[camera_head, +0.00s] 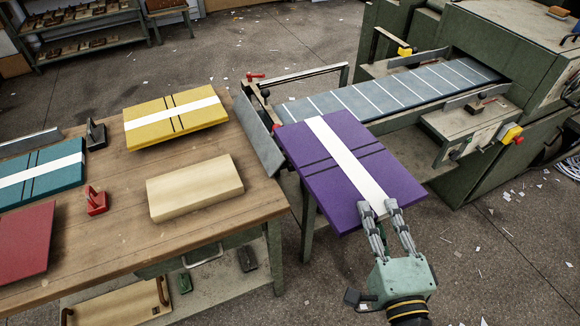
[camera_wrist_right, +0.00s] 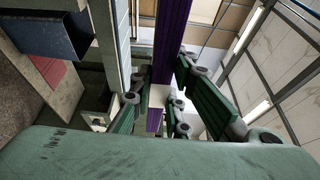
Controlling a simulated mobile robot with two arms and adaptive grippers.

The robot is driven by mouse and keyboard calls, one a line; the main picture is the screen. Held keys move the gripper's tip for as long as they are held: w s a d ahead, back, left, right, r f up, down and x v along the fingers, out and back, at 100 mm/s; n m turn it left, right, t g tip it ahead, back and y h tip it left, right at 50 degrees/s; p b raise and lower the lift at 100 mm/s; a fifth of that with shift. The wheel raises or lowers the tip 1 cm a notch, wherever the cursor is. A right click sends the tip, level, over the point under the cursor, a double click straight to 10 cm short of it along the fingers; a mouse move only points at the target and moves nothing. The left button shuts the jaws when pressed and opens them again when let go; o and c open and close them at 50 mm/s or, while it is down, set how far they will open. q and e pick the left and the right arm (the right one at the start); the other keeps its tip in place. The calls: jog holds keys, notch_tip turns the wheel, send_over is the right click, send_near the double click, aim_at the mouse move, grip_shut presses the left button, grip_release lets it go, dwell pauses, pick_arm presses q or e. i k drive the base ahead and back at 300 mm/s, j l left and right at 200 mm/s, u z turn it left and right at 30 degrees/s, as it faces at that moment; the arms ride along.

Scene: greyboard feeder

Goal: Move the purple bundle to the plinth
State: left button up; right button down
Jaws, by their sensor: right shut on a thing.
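The purple bundle (camera_head: 320,180) is a flat slab with a white band and two dark stripes. My right gripper (camera_head: 379,207) is shut on its near edge, at the end of the white band. The bundle is held out past the table's right end, over the near end of the feeder belt. In the right wrist view the purple edge (camera_wrist_right: 173,40) runs between the green fingers. A pale, bare block (camera_head: 195,187) on the table looks like the plinth; nothing lies on it. My left gripper is not in view.
The wooden table (camera_head: 120,230) also carries a yellow bundle (camera_head: 175,121), a teal bundle (camera_head: 42,177), a red bundle (camera_head: 22,240), a red clamp-like piece (camera_head: 96,201) and a dark one (camera_head: 96,134). A grey upright plate (camera_head: 258,135) stands at the table's right end. The striped belt (camera_head: 400,90) enters the green machine.

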aim_at(193, 182)
jog(key=k+j, duration=0.15)
jog(key=j, duration=0.2)
jog(key=k+j, duration=0.15)
jog(key=j, duration=0.15)
jog(key=k+j, duration=0.1)
jog(key=j, duration=0.25)
jog(key=k+j, duration=0.15)
jog(key=j, duration=0.2)
jog(key=k+j, duration=0.15)
jog(key=j, duration=0.15)
